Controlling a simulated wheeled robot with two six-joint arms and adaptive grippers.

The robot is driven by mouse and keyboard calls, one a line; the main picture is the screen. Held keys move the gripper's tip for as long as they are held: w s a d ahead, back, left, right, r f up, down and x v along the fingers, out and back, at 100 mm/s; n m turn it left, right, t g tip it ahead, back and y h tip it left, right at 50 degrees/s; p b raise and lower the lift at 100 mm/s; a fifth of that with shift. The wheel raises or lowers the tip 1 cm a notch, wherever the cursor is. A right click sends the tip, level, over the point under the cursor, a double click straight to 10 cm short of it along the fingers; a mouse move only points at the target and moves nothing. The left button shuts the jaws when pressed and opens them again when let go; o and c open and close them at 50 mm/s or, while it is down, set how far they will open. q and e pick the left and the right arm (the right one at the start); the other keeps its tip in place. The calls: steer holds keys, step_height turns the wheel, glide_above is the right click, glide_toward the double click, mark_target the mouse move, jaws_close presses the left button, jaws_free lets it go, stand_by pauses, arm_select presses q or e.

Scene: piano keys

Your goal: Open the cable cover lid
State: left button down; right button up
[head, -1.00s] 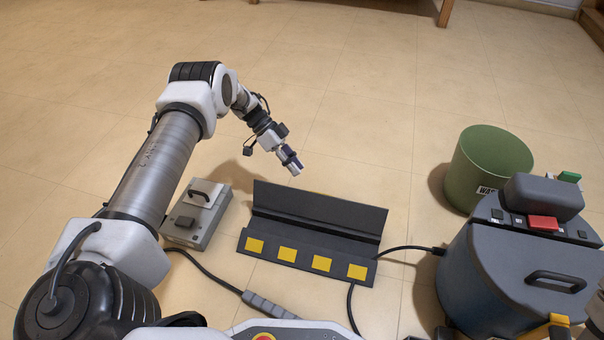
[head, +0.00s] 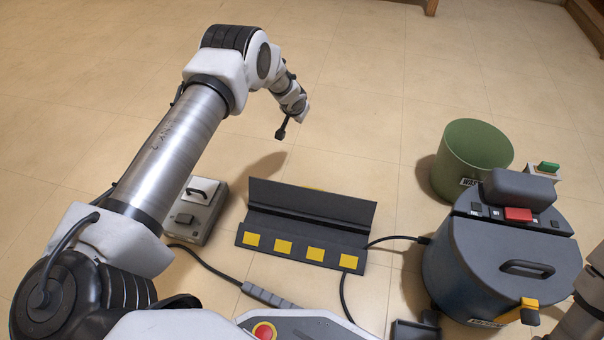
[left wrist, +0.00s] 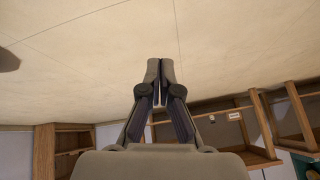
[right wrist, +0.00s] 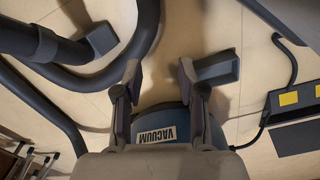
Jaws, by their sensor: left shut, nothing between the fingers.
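The black cable cover (head: 300,243) lies on the floor, with a row of yellow squares on its front slope. Its lid (head: 312,200) stands raised along the back side, and the channel in front of it is exposed. Part of the cover shows at the right edge of the right wrist view (right wrist: 297,117). My right gripper (right wrist: 160,71) is open and empty above the vacuum.
A blue-grey vacuum (head: 500,262) with a red switch stands right of the cover. A green bin (head: 470,160) is behind it. A grey switch box (head: 200,212) stands left of the cover. Cables (head: 210,262) run along the floor. Floor behind the cover is clear.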

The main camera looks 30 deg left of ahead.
mark_target(311, 198)
arm_select(q)
steer(key=s+d+n+g+h+p, duration=0.1)
steer(key=s+d+n+g+h, duration=0.15)
steer(key=s+d+g, duration=0.6)
steer(key=shift+n+t, duration=0.35)
steer(key=shift+t, duration=0.6)
steer(key=s+f+b, duration=0.2)
steer(key=f, duration=0.1)
steer(key=s+d+f+b, duration=0.1)
steer(key=s+f+b, duration=0.1)
steer(key=b, duration=0.1)
steer(key=s+f+b, duration=0.2)
steer(key=f, duration=0.1)
steer(key=shift+s+d+f+b, duration=0.3)
steer(key=shift+s+b, duration=0.05)
steer(key=shift+s, duration=0.05)
arm_select(e)
steer(key=f, duration=0.3)
steer(key=w+f, duration=0.1)
steer(key=f, duration=0.2)
steer(key=shift+w+d+f, duration=0.1)
steer(key=shift+w, duration=0.05)
